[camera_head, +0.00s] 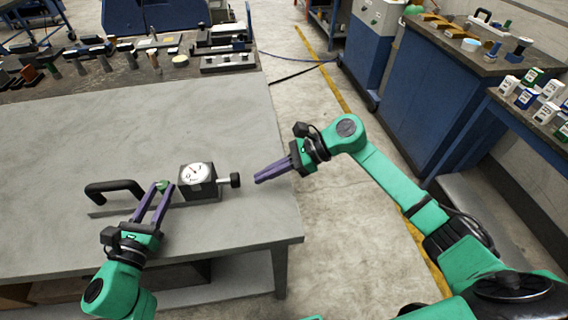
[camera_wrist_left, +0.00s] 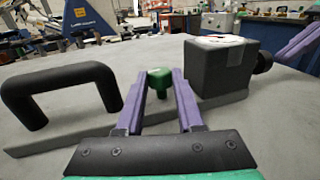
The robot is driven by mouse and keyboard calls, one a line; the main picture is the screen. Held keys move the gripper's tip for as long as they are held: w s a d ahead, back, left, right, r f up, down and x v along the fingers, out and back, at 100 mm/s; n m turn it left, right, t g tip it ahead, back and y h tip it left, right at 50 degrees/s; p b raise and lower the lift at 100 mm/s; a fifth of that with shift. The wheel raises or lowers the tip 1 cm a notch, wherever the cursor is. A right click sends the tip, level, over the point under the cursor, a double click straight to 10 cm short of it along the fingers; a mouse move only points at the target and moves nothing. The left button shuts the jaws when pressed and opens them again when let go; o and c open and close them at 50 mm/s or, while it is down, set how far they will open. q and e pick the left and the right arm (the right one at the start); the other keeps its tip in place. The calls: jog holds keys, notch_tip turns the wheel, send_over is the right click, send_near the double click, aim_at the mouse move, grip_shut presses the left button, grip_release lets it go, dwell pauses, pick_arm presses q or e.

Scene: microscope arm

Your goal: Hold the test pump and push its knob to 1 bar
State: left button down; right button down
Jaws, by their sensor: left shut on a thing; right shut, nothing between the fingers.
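The test pump is a grey plate (camera_wrist_left: 70,139) carrying a black arched handle (camera_head: 112,188), a small green post (camera_wrist_left: 158,82) and a dark block (camera_head: 199,190) with a round white gauge (camera_head: 195,173). The gauge's reading is too small to tell. A black knob (camera_head: 235,180) on a short light rod sticks out from the block's right side. My left gripper (camera_head: 164,188) is shut on the green post, between handle and block. My right gripper (camera_head: 259,179) is shut and empty, just right of the knob at about its height, with a small gap between them.
The pump lies near the front right corner of a grey table (camera_head: 70,145). Many tools (camera_head: 130,55) stand along the table's far end. The table is clear behind the pump. A blue cabinet (camera_head: 440,95) stands across the aisle to the right.

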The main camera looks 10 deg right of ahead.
aim_at(239, 178)
jog(key=shift+w+a+r, duration=0.1)
jog(key=shift+w+a, duration=0.05)
jog(key=shift+a, duration=1.35)
pick_arm(q)
jog(key=shift+d, duration=0.1)
pick_arm(e)
jog(key=shift+w+a, duration=0.15)
jog(key=shift+a, duration=1.45)
jog(key=shift+d, duration=0.3)
jog(key=d, duration=0.3)
jog(key=v, duration=1)
jog(key=shift+d, duration=0.35)
